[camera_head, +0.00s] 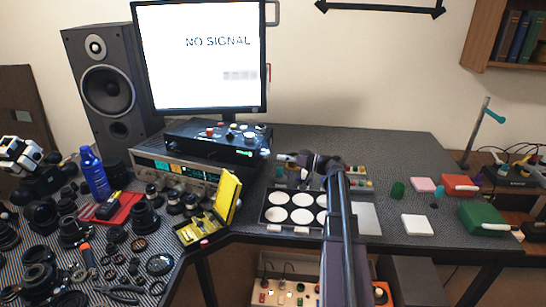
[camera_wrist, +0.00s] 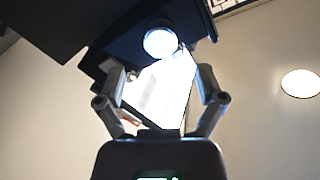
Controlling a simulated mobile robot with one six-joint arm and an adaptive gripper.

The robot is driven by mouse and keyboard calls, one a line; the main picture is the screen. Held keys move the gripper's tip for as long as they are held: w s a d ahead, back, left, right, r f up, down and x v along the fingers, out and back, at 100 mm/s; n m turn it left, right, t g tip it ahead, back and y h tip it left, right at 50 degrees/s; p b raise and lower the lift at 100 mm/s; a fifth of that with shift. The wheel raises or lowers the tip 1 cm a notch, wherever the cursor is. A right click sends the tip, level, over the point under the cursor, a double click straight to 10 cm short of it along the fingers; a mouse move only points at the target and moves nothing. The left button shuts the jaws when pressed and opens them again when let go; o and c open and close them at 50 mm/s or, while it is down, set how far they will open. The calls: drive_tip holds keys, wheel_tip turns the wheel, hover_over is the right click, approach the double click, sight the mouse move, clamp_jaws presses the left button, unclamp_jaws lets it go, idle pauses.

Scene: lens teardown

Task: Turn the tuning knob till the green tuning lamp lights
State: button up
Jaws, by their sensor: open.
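My gripper (camera_wrist: 161,78) is open in the wrist view, its two fingers spread with nothing held between them. A bright round, knob-like piece (camera_wrist: 160,42) on a dark body shows just beyond the fingertips; I cannot tell whether it is the tuning knob. A pale lit panel shows behind the fingers. In the head view, a black box (camera_head: 205,147) with several small knobs stands under the monitor, and a bright green mark (camera_head: 243,153) shows on its front. I cannot tell whether this is the tuning lamp. My arm reaches up the middle of the desk, right of the box.
The monitor (camera_head: 200,57) reads NO SIGNAL. A receiver-like unit (camera_head: 150,164) sits under the black box. A yellow case (camera_head: 228,195), a tray with white discs (camera_head: 270,227) and many lens parts crowd the left and middle. A green box (camera_head: 482,220) lies at the right.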

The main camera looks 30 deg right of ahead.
drive_tip(key=shift+v, duration=2.9)
drive_tip(key=s+a+f+g, duration=0.1)
drive_tip(key=a+f+g, duration=0.1)
drive_tip(key=a, duration=0.4)
drive_tip(key=s+a+f+g+h, duration=0.1)
drive_tip(key=a+f+g, duration=0.2)
drive_tip(key=a, duration=0.4)
drive_tip(key=a+f+g+h, duration=0.1)
drive_tip(key=a+f+g, duration=0.1)
drive_tip(key=a+f, duration=0.3)
drive_tip(key=shift+s+a+f+m, duration=0.1)
drive_tip(key=shift+s+a+m, duration=0.25)
drive_tip(key=shift+a, duration=0.35)
drive_tip(key=s+a+f+m+g+h, duration=0.1)
drive_tip(key=s+a+f+g+h, duration=0.2)
drive_tip(key=s+a+f+h, duration=0.25)
drive_tip(key=s+a+f+m+g+h, duration=0.1)
drive_tip(key=s+a+f+g+h, duration=0.2)
drive_tip(key=s+a+h, duration=0.35)
wheel_tip(320, 180, up, 17)
drive_tip(key=s+y+p, duration=0.1)
drive_tip(key=s+p, duration=0.1)
drive_tip(key=p, duration=1.4)
drive_tip(key=shift+a+y+p, duration=0.15)
drive_tip(key=shift+y+p, duration=0.2)
drive_tip(key=shift+y, duration=0.05)
drive_tip(key=shift+f, duration=0.15)
